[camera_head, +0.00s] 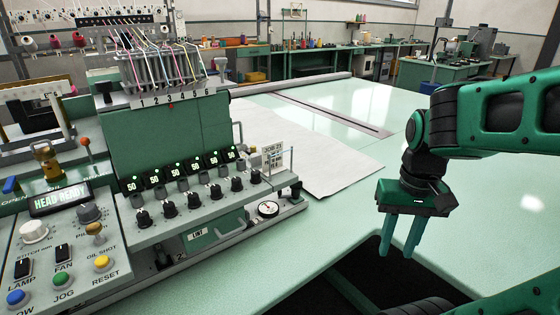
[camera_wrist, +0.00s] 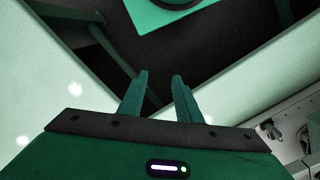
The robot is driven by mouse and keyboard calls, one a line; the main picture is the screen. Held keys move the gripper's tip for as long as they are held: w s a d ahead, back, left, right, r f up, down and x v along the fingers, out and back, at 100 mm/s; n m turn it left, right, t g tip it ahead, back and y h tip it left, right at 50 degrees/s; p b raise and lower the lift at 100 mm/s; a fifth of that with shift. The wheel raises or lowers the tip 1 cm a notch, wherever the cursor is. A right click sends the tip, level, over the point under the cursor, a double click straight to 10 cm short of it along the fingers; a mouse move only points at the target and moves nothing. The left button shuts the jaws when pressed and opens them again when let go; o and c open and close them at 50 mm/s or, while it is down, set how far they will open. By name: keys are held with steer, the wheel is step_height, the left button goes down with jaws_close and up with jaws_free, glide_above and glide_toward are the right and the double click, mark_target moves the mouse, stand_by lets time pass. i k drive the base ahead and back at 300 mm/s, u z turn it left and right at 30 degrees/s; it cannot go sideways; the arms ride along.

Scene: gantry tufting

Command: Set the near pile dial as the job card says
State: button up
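A sloped control panel (camera_head: 75,262) stands at the lower left of the head view. It carries a pale knob (camera_head: 33,232) over partly readable "stitch mm" lettering, and a grey dial (camera_head: 91,213) near lettering that seems to begin "PI"; a brass knob partly covers that lettering. I cannot read either setting. A small white card (camera_head: 272,158) with dark print stands at the right end of the row of black knobs; its text is too small to read. My gripper (camera_head: 401,248) is open and empty, fingers down, far right of the panel. Its fingers also show apart in the wrist view (camera_wrist: 158,90).
Several black knobs (camera_head: 193,202) under small lit displays line the machine's front. A round gauge (camera_head: 268,209) and a "LINT" drawer (camera_head: 198,233) sit below. Coloured buttons (camera_head: 62,280) are on the panel. The pale green table (camera_head: 340,215) is mostly clear between machine and gripper.

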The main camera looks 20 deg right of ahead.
mark_target(89, 212)
steer(key=u, duration=1.4)
steer(key=k, duration=0.25)
steer(key=z, duration=0.35)
